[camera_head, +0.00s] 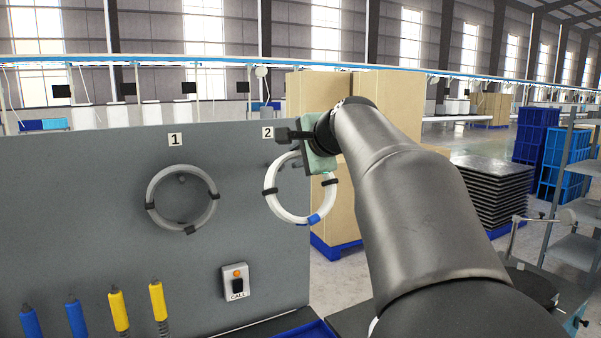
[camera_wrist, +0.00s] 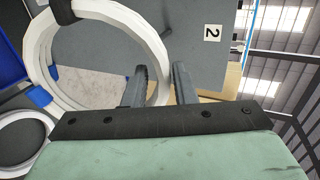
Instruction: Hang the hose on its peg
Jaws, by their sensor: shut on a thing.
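The hose is a white coil (camera_head: 268,190) with black bands and a blue piece. My gripper (camera_head: 284,138) is shut on its upper part, and the coil hangs below it in front of the grey panel's right edge. In the wrist view the coil (camera_wrist: 159,60) passes at the two dark fingers (camera_wrist: 160,75). I cannot tell whether coil and peg touch.
A second white coil (camera_head: 151,197) is around a peg (camera_head: 181,181) under label 1 (camera_head: 175,139). A call box (camera_head: 236,282) and yellow (camera_head: 118,309) and blue (camera_head: 76,317) handles are lower on the panel (camera_head: 90,190). Cardboard boxes (camera_head: 338,215) stand behind, right.

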